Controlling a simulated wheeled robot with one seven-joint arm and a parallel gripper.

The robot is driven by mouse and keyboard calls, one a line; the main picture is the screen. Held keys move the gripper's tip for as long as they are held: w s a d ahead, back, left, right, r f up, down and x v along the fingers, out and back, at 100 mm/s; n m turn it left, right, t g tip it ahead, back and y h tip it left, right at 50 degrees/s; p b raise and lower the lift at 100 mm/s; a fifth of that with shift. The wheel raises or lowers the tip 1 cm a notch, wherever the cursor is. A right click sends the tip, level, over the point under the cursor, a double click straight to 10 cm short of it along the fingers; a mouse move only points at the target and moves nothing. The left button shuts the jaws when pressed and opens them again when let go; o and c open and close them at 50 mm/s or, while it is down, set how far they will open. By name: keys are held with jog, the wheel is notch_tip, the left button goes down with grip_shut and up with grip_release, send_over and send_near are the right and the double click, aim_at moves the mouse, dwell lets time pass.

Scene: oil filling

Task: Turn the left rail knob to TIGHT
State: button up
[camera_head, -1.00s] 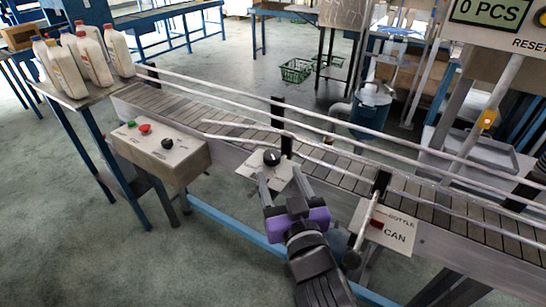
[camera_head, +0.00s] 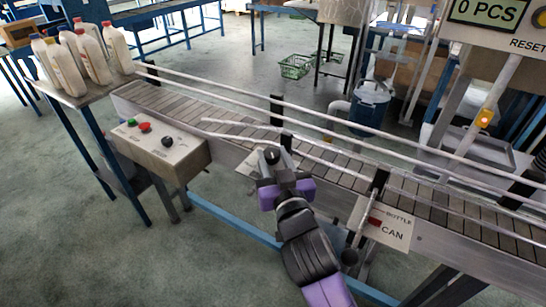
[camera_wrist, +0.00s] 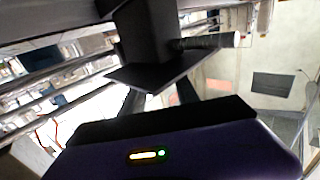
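The left rail knob (camera_head: 271,155) is a round black knob on a pale plate (camera_head: 246,165) at the conveyor's near side. My gripper (camera_head: 279,168) is right at the knob in the head view, its fingers foreshortened and hiding most of the plate and its lettering. I cannot read where the knob points. In the wrist view the dark fingers (camera_wrist: 158,100) reach toward a black block with a flat square plate (camera_wrist: 150,72), which hides their tips. I cannot tell whether the fingers touch the knob.
Guide rails (camera_head: 330,118) run along the slatted conveyor (camera_head: 180,107) just behind the knob. A BOTTLE/CAN plate (camera_head: 385,222) is to the right. A control box (camera_head: 165,150) with green, red and black controls is to the left. White bottles (camera_head: 65,65) stand on a side table.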

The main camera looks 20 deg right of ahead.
grip_shut()
